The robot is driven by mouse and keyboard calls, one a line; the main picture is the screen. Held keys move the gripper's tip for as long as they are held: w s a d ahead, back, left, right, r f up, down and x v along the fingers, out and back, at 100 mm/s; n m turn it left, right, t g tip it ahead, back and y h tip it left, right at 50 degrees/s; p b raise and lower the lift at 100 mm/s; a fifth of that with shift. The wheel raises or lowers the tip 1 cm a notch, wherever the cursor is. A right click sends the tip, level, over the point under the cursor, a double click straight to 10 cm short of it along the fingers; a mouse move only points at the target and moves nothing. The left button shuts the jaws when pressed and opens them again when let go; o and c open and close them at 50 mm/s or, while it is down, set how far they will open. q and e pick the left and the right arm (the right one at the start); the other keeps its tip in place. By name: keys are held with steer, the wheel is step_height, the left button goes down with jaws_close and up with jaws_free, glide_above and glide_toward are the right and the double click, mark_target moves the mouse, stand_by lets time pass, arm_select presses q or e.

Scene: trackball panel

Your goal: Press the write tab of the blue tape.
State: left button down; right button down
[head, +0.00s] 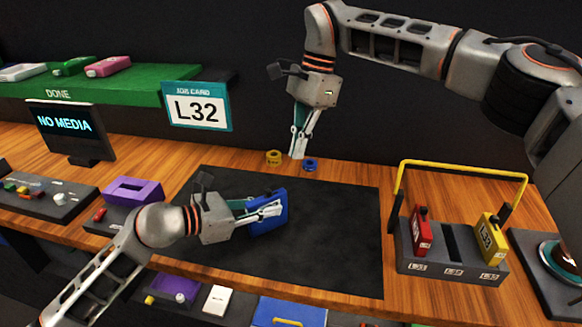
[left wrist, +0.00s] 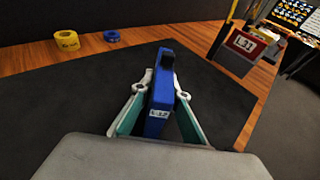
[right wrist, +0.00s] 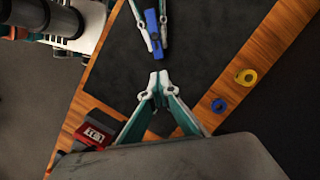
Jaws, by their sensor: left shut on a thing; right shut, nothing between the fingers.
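The blue tape (head: 268,212) is in my left gripper (head: 268,209), held above the black mat (head: 330,250). In the left wrist view the blue tape (left wrist: 160,105) stands between the two fingers, with a small label facing me and a dark block (left wrist: 167,58) at its far end. I cannot tell for sure which part is the write tab. My right gripper (head: 298,154) is shut and empty, pointing down above the mat's back edge, apart from the tape. In the right wrist view its fingertips (right wrist: 158,76) are below the blue tape (right wrist: 152,28).
A yellow roll (head: 273,157) and a blue roll (head: 310,165) sit behind the mat. A rack (head: 440,262) with red and yellow tapes and a yellow handle stands right. A purple device (head: 133,192) is left. The job card (head: 198,107) reads L32; the screen (head: 66,122) reads NO MEDIA.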

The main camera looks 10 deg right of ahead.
steer(key=shift+v, duration=1.45)
steer(key=s+v, duration=0.1)
steer(key=v, duration=0.9)
steer(key=shift+w+a+r, duration=0.2)
steer(key=shift+w+r, duration=0.3)
arm_select(q)
steer(key=c, duration=1.9)
jaws_free()
